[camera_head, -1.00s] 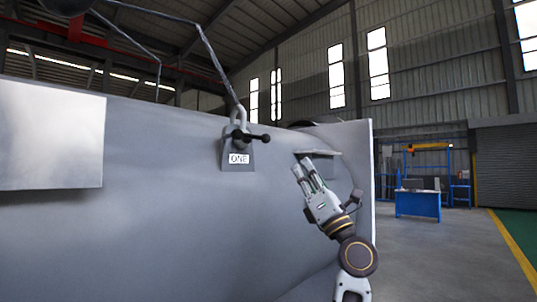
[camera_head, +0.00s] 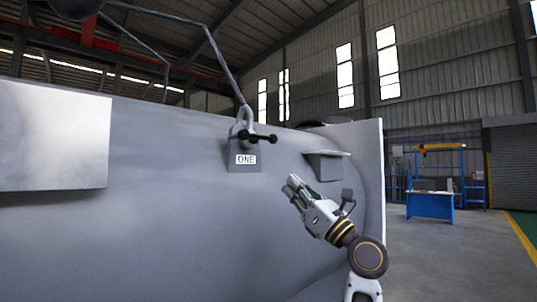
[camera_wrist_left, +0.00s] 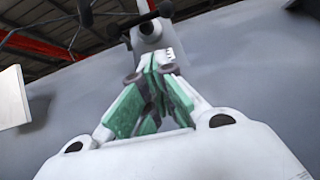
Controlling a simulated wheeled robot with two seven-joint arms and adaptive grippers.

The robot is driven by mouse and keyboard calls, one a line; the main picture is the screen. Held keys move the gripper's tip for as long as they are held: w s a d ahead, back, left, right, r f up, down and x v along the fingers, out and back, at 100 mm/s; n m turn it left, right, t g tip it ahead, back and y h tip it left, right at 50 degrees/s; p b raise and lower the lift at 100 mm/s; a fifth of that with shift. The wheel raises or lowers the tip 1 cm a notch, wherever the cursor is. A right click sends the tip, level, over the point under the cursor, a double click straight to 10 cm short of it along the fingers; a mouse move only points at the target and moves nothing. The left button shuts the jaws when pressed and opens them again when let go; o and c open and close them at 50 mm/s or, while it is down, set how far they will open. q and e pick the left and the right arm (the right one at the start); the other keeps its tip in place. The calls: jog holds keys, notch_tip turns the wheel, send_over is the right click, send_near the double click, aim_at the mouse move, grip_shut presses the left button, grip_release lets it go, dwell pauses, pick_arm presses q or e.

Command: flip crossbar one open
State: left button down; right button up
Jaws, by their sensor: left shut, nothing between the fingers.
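Crossbar one is a short black bar (camera_head: 258,136) with round knobs, on a clamp at the top of a grey bracket (camera_head: 240,164) labelled ONE. The bracket is fixed to the big grey shell. A thin grey rod runs from the clamp up and left. My left gripper (camera_head: 291,184) is below and right of the label, shut and empty, apart from the crossbar. In the left wrist view its green-padded fingers (camera_wrist_left: 152,70) are together and point towards the bracket (camera_wrist_left: 150,35), partly covering its label. My right gripper is not in view.
A grey ledge block (camera_head: 326,165) sticks out of the shell (camera_head: 130,225), just above and right of my left gripper. A pale flat panel (camera_head: 50,135) is on the shell at the left. A blue table (camera_head: 430,206) stands far off at the right.

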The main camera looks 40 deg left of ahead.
aim_at(262, 137)
pick_arm(q)
jog(key=shift+n, duration=0.3)
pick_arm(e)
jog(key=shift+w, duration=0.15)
pick_arm(q)
jog(key=s+d+r+p+x, duration=0.1)
jog(key=p+x, duration=0.4)
jog(key=x, duration=0.7)
jog(key=shift+w+r, duration=0.4)
jog(key=shift+r, duration=0.4)
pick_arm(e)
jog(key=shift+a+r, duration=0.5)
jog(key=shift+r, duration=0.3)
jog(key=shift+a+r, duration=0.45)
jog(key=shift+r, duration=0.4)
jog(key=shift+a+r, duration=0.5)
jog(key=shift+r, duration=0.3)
pick_arm(q)
jog(key=shift+a, duration=0.1)
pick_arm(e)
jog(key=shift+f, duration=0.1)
